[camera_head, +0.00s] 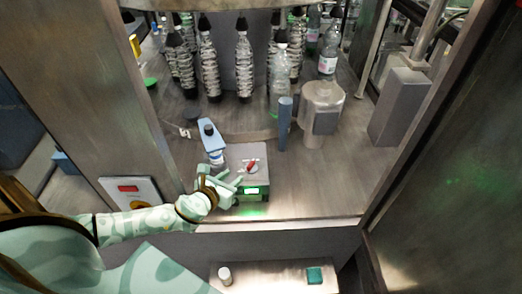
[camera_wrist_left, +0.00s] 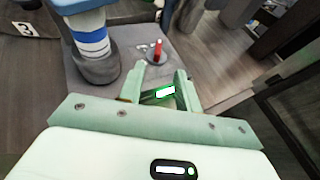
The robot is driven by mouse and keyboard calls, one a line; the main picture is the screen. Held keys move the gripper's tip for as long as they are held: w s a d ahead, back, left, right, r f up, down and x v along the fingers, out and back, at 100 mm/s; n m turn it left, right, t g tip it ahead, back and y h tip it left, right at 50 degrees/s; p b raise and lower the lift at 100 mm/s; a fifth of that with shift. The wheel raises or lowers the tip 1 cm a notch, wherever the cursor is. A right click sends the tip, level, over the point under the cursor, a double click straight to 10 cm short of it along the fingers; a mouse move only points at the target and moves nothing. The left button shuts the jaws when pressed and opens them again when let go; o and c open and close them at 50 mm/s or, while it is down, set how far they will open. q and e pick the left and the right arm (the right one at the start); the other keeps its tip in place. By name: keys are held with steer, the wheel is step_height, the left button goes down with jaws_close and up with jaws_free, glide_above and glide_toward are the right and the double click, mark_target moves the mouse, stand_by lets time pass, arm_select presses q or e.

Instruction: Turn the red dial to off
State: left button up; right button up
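The red dial (camera_head: 251,166) sits on a pale round plate on top of a small grey box (camera_head: 233,152) with a lit green display (camera_head: 252,191) on its front. In the left wrist view the dial (camera_wrist_left: 157,50) stands out beyond my fingers, and its markings are too small to read. My left gripper (camera_head: 235,180) is at the front left of the box, close to the dial. In the left wrist view its two fingers (camera_wrist_left: 158,82) are spread with nothing between them, and the dial is ahead of them, apart. My right gripper is in neither view.
A blue and white device (camera_head: 212,143) stands at the box's left, near my gripper. Several bottles (camera_head: 243,62) hang or stand farther back. The counter (camera_head: 310,185) right of the box is clear.

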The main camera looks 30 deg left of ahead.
mark_target(253, 161)
arm_select(q)
steer(key=b+x, duration=0.1)
steer(key=x, duration=0.5)
steer(key=b+x, duration=0.1)
steer(key=x, duration=0.6)
steer(key=shift+w+a+f+b, duration=0.1)
steer(key=shift+f+b, duration=0.2)
steer(key=shift+x, duration=0.85)
steer(key=shift+r, duration=0.1)
jaws_close()
